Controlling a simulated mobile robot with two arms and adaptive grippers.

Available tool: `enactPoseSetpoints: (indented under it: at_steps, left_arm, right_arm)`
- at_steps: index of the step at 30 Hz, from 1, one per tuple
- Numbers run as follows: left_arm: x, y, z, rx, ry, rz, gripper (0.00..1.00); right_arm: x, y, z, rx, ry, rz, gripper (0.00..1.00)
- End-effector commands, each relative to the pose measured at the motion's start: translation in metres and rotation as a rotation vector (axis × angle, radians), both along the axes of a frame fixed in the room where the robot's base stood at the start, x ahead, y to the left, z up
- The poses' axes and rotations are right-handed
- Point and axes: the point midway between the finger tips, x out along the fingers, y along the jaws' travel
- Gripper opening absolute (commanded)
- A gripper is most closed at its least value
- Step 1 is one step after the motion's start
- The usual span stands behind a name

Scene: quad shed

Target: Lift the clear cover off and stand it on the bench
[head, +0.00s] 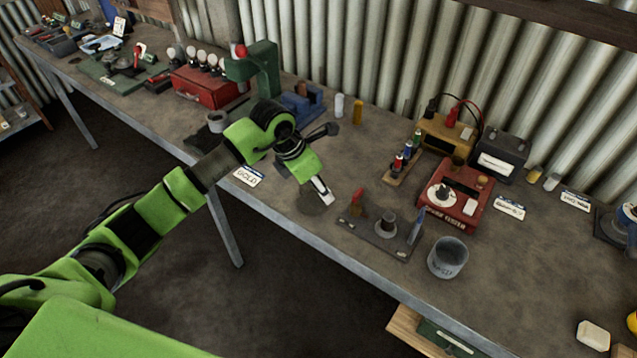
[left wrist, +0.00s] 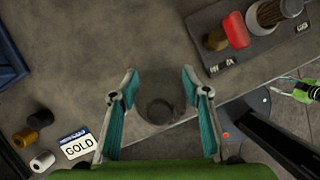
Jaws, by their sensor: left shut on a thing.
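The clear cover (head: 312,204) shows as a faint, smoky, see-through round shape at the bench's front part. In the left wrist view the cover (left wrist: 160,108) is between the two teal-padded fingers. My left gripper (head: 326,196) is shut on it. I cannot tell whether its lower edge touches the bench (head: 290,222). A dark base plate (head: 352,238) with a red-topped piece and a dark round post lies just to its right, apart from it. A green part at the right edge of the left wrist view looks like my right gripper (left wrist: 284,88); its fingers are too small to judge.
A white GOLD label (head: 249,177) lies left of the cover. A grey metal cup (head: 447,258) stands right of the base plate. A red instrument (head: 458,195) and a rack of small bottles (head: 403,160) stand behind. Bare bench lies behind the gripper.

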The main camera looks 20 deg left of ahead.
Motion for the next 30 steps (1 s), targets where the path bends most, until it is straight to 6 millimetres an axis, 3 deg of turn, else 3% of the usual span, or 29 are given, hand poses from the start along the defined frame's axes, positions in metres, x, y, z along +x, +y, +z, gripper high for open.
enactPoseSetpoints:
  at_steps: [23, 24, 25, 30]
  left_arm:
    - [0.0004, 0.0000, -0.0050, 0.000, -0.002, -0.001, 0.21]
    - [0.0004, -0.0001, -0.0039, 0.000, -0.001, -0.001, 0.54]
    - [0.0004, -0.0001, -0.0039, 0.000, -0.001, -0.001, 0.61]
    - [0.0001, -0.0001, -0.0041, 0.000, -0.001, -0.001, 0.63]
  right_arm:
    - [0.0002, 0.0001, -0.0065, 0.000, -0.001, 0.001, 0.40]
    - [0.0003, 0.0002, -0.0055, 0.000, -0.001, 0.001, 0.40]
    - [0.0003, 0.0002, -0.0054, 0.000, -0.001, 0.001, 0.40]
    - [0.0005, 0.0003, -0.0054, 0.000, -0.002, 0.000, 0.40]
